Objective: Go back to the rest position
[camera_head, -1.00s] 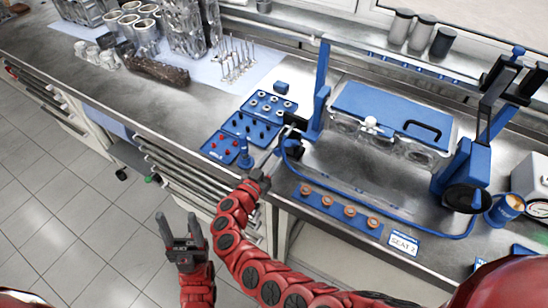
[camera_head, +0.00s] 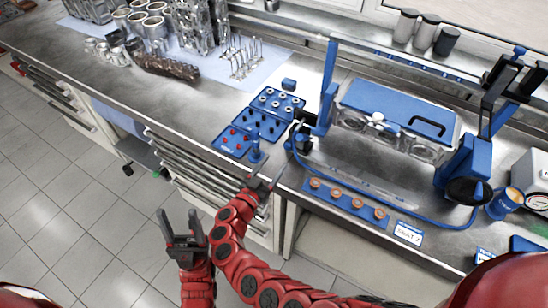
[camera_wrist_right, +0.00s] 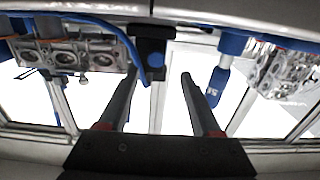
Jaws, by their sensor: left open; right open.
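My left gripper (camera_head: 180,222) points up over the floor, in front of the drawers, with its two fingers apart and nothing between them. My right gripper (camera_head: 268,183) is at the end of the red arm, by the bench's front edge below the blue trays. In the right wrist view its two dark fingers (camera_wrist_right: 158,85) are spread with empty space between them. Neither gripper appears to touch anything.
The steel bench (camera_head: 225,95) carries blue trays (camera_head: 262,122), a blue fixture with an engine head (camera_head: 398,110), a strip of copper-coloured rings (camera_head: 345,199) and metal engine parts (camera_head: 165,66). Drawers (camera_head: 200,170) front it. The tiled floor (camera_head: 70,200) at left is clear.

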